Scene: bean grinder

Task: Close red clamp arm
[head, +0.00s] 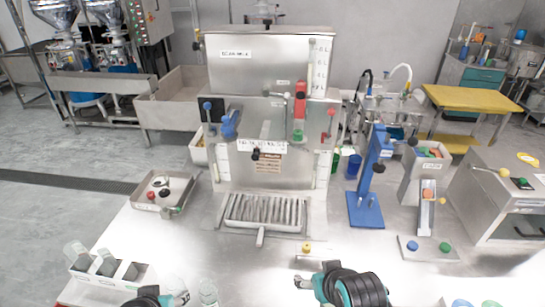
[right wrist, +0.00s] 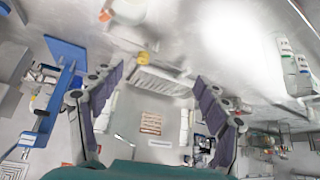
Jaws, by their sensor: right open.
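The red clamp arm (head: 300,100) is on the right part of the steel machine's front (head: 265,140) in the head view. Its red lever stands upright, with a green part at its lower end. My right gripper (head: 308,281) is low at the bottom of the head view, well below and apart from the clamp. In the right wrist view its purple fingers (right wrist: 152,95) are spread wide with nothing between them. My left gripper (head: 172,297) is at the bottom edge, partly cut off; its finger opening is unclear. I cannot pick out the red clamp in the wrist view.
A blue lever (head: 230,122) is on the machine's left front. A slotted drip tray (head: 264,213) lies below. A blue stand press (head: 370,180) is to the right. A small tray (head: 160,190) and a cup holder (head: 108,268) are at left. The front middle table is mostly clear.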

